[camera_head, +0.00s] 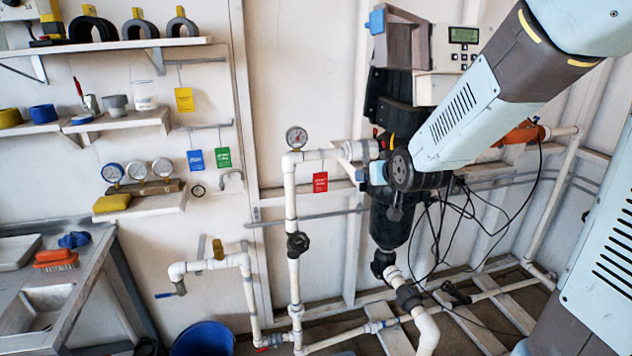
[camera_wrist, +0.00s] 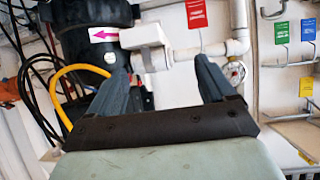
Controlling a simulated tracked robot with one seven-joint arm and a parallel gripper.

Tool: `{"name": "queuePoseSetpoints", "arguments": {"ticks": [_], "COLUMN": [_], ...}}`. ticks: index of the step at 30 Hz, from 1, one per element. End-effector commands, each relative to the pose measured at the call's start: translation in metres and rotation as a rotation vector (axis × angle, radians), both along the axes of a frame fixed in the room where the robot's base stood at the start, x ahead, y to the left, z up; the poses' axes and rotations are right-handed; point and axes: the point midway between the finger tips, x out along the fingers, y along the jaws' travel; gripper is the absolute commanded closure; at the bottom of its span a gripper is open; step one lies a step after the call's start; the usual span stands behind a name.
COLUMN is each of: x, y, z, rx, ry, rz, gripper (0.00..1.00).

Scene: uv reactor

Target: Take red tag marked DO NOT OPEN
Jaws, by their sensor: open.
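The red tag (camera_head: 320,182) hangs to the right of the upright white pipe, below the gauge pipe, in the head view. Its print is too small to read. It also shows in the wrist view (camera_wrist: 196,13) at the top edge, partly cut off. My gripper (camera_wrist: 163,66) is open and empty in the wrist view, and the tag lies beyond its fingertips, apart from them. In the head view my arm's end is right of the tag, and its fingers are hard to make out against the pipework.
A white pipe (camera_head: 290,210) with a gauge (camera_head: 296,137) and a black valve knob (camera_head: 298,243) stands left of the tag. A dark reactor body (camera_head: 391,222) and loose black cables are at the right. Blue (camera_head: 196,160), green (camera_head: 222,157) and yellow (camera_head: 184,99) tags hang further left.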

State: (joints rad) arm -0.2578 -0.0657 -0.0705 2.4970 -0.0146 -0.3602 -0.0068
Motion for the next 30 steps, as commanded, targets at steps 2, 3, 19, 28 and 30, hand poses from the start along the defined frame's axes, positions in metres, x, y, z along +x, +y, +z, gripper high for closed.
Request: {"name": "queuePoseSetpoints", "arguments": {"ticks": [2, 3, 19, 28, 30], "x": [0.014, 0.020, 0.057, 0.054, 0.058], "y": [0.011, 0.017, 0.082, 0.095, 0.097], "z": [-0.015, -0.021, -0.100, -0.118, -0.119], "rx": [0.010, 0.017, 0.104, 0.128, 0.130], "ry": [-0.040, -0.064, -0.384, -0.477, -0.484], "rz": [0.013, 0.019, 0.072, 0.077, 0.077], "gripper": [0.17, 0.17, 0.17, 0.17, 0.17]}}
